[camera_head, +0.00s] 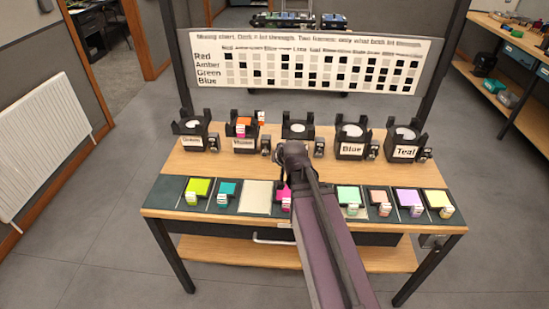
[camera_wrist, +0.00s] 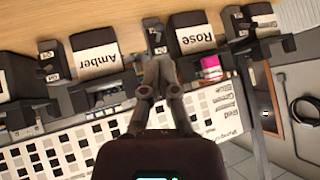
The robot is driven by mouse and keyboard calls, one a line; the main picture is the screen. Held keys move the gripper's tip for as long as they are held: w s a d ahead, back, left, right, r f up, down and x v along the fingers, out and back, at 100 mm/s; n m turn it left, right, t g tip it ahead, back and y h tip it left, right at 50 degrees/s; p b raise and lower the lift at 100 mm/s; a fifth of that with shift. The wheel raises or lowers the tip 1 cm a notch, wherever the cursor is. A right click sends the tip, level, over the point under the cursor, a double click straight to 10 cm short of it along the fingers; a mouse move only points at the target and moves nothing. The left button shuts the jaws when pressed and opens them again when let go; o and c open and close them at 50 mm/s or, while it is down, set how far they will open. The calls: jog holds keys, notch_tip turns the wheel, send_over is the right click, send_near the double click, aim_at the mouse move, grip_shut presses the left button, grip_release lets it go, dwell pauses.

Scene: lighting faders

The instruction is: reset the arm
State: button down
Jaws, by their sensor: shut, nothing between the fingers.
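My arm reaches forward over the middle of the wooden bench (camera_head: 220,165) in the head view. Its end hides part of the bench and the front of the middle black fixture (camera_head: 297,126). In the wrist view my gripper (camera_wrist: 158,62) has its fingers together, with nothing between them.
An orange-and-pink piece (camera_head: 243,127) sits in the second fixture from left. Coloured swatches, including a lime one (camera_head: 199,187), line the front. A chart board (camera_head: 310,62) stands behind.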

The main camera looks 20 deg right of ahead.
jog(key=s+a+r+n+g+p, duration=0.1)
jog(key=s+g+p, duration=0.3)
jog(key=s, duration=0.4)
jog(key=s+a+r+n+g+h+p, duration=0.1)
jog(key=s+a+g+p, duration=0.3)
jog(key=s, duration=0.4)
jog(key=shift+a+r+n+g, duration=0.2)
jog(key=shift+r+n+g, duration=0.15)
jog(key=shift+g, duration=0.25)
